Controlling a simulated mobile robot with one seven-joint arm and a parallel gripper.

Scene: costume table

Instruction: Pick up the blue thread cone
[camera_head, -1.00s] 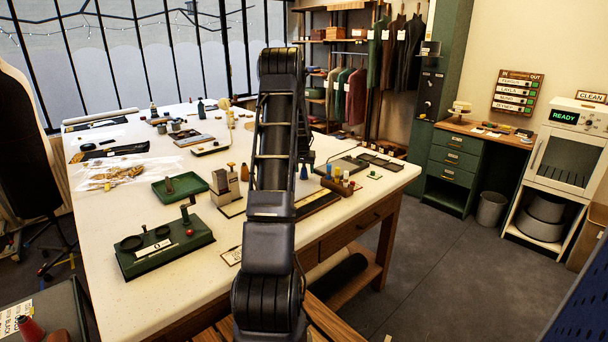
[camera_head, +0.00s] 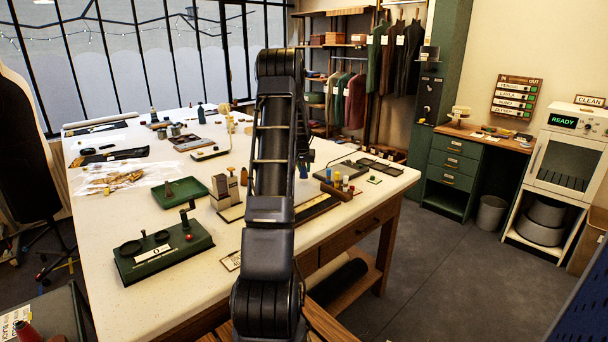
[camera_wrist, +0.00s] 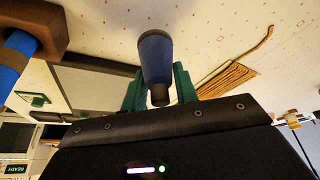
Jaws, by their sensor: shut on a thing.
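The blue thread cone (camera_wrist: 155,55) is in the middle of the wrist view, between the two green fingers of my gripper (camera_wrist: 158,88). The gripper is shut on it, and the cone's dark narrow end points toward the gripper body. In the head view my arm hides most of the gripper. A small blue patch, probably the cone (camera_head: 309,156), shows just right of the arm, above the table (camera_head: 130,305). The exact gap to the tabletop cannot be told.
A wooden spool rack (camera_head: 338,190) with a blue spool (camera_wrist: 14,72) stands to the right. A green device (camera_head: 165,250), a green tray (camera_head: 180,192) and a small block device (camera_head: 227,192) are left of my arm. The front left tabletop is clear.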

